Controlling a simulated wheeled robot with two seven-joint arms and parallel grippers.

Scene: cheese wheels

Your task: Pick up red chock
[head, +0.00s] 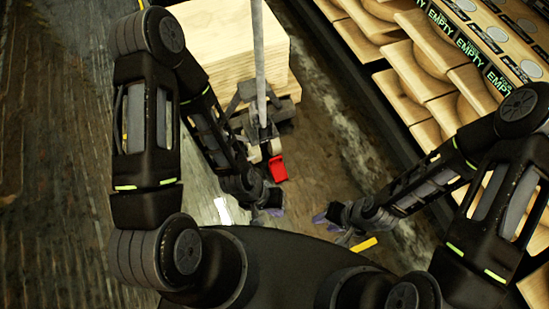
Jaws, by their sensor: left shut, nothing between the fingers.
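The red chock (278,169) is a small red block on the floor near the middle of the head view. It sits right by the wheel end of a grey wheeled device with a long upright handle (259,60). My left gripper (274,207) is just below the chock in the picture, apart from it, shut and empty. My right gripper (325,217) is further right, near the bottom middle; its fingers are small and dark, and I cannot see whether they are open.
A pale wooden box (225,45) stands behind the device. Shelves with wooden boards (420,70) and "EMPTY" labels (470,45) run along the right. A yellow strip (363,244) and a white strip (222,211) lie on the floor. Floor between box and shelves (335,150) is clear.

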